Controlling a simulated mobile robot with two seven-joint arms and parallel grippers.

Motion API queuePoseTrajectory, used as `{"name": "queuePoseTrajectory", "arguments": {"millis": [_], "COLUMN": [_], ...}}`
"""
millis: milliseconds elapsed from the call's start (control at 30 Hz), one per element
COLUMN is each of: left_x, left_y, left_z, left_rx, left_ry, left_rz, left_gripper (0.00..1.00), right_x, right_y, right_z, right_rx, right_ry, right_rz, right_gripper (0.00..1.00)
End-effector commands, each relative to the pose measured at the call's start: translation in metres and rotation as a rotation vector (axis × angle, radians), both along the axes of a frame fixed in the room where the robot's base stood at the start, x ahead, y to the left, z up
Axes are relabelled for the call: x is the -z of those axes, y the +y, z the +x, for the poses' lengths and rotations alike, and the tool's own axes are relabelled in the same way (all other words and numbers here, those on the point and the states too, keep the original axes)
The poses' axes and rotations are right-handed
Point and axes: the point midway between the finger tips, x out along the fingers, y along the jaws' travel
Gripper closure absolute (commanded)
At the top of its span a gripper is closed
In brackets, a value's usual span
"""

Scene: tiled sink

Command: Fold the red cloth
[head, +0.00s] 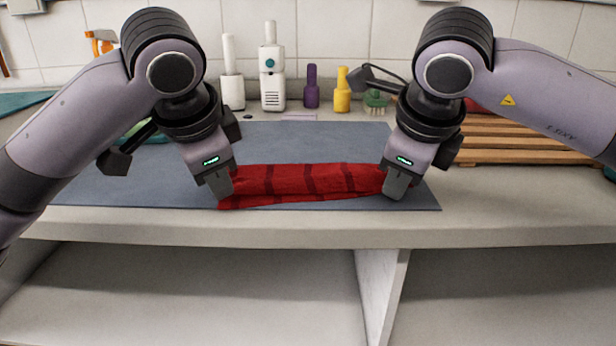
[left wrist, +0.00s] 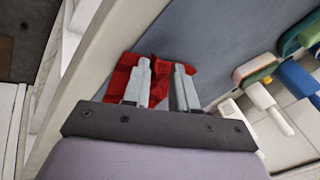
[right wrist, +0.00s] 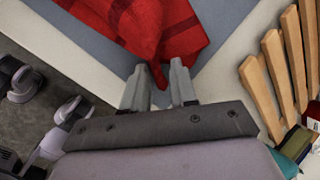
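The red cloth (head: 305,182), with darker stripes, lies as a long narrow strip along the front of the blue-grey mat (head: 290,142). My left gripper (head: 224,195) is at its left end, and my right gripper (head: 396,188) is at its right end. In the left wrist view the cloth (left wrist: 120,80) shows beside and between the parted fingers (left wrist: 162,75). In the right wrist view the cloth (right wrist: 165,25) narrows to a corner between the parted fingertips (right wrist: 160,70). Whether any finger touches the cloth cannot be told. The fingers partly hide both cloth ends.
White bottles (head: 272,75), a purple bottle (head: 312,88), a yellow bottle (head: 343,92) and a green brush (head: 375,100) stand behind the mat. A wooden slatted rack (head: 520,140) is at the right. The counter's front edge (head: 300,232) is close, with open shelves below.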

Motion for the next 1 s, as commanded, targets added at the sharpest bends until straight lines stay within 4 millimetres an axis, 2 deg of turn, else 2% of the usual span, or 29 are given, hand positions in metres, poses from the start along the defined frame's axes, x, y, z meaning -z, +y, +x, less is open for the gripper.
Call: {"name": "queuePoseTrajectory", "arguments": {"millis": [467,667,1000], "left_x": [-0.001,-0.03,-0.074], "left_y": [-0.004,-0.004,-0.003], "left_z": [-0.003,-0.013,-0.047], "left_rx": [0.013,0.011,0.01], "left_ry": [0.003,-0.003,-0.005], "left_rz": [-0.005,-0.005,-0.003], "left_gripper": [0.53,0.53,0.53], "right_x": [-0.002,-0.03,-0.073], "right_y": [0.005,0.005,0.004], "right_z": [-0.003,-0.013,-0.047], "right_rx": [-0.014,-0.014,-0.014], "right_ry": [0.003,-0.003,-0.004], "right_rz": [0.005,0.006,0.004], "right_gripper": [0.53,0.53,0.53]}}
